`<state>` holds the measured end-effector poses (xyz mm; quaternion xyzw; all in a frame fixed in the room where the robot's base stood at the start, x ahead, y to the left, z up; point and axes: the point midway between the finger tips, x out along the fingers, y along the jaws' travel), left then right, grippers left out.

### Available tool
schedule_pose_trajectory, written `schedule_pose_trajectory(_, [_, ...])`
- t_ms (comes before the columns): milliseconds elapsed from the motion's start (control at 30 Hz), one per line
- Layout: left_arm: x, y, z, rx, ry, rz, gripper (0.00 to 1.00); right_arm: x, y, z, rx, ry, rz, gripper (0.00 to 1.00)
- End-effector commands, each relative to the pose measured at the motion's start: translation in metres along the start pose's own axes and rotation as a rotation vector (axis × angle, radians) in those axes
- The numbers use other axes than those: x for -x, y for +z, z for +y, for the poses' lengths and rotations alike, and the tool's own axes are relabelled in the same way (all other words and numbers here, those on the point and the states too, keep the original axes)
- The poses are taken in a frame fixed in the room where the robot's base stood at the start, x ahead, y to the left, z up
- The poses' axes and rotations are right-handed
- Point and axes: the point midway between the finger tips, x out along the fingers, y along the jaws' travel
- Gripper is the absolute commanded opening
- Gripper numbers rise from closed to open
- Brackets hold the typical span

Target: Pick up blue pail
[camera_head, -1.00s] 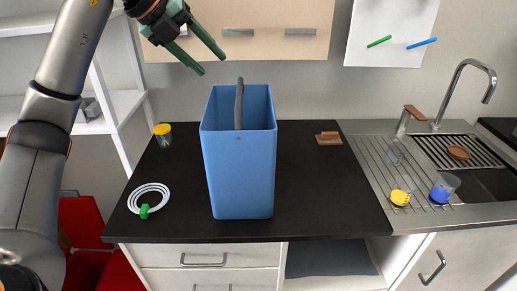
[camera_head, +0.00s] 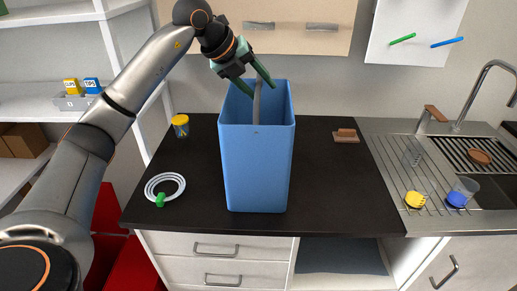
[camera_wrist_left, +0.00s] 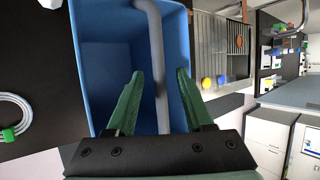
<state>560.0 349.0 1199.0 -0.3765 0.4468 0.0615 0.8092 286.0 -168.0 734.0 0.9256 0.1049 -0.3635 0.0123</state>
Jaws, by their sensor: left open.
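The blue pail (camera_head: 256,170) stands upright on the black counter, with its grey handle (camera_head: 257,100) raised across the opening. My left gripper (camera_head: 262,88) is over the pail's mouth, its green fingers open at the upper part of the handle. In the left wrist view the handle (camera_wrist_left: 158,70) runs between the two open fingers (camera_wrist_left: 155,92), and the pail's inside (camera_wrist_left: 103,65) shows behind them. I cannot tell whether a finger touches the handle. My right gripper is not in view.
A yellow-lidded jar (camera_head: 181,126) and a coiled white tube (camera_head: 165,187) with a green clip lie left of the pail. A brown block (camera_head: 345,135) lies to its right. The sink (camera_head: 490,190) with drying rack is farther right. The counter between is clear.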

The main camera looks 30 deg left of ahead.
Motion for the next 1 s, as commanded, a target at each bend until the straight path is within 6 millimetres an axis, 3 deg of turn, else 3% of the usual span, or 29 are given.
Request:
schedule_pose_trajectory(267, [-0.0032, 0.0002, -0.0002, -0.001, -0.001, -0.002, 0.51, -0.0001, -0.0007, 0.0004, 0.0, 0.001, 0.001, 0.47])
schedule_pose_trajectory(700, [-0.0027, 0.0002, -0.0002, 0.0, -0.001, -0.001, 0.01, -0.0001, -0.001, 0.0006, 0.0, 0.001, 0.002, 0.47])
schedule_pose_trajectory(1000, [-0.0026, 0.0003, -0.0002, 0.0, -0.001, -0.002, 0.0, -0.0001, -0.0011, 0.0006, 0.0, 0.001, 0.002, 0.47])
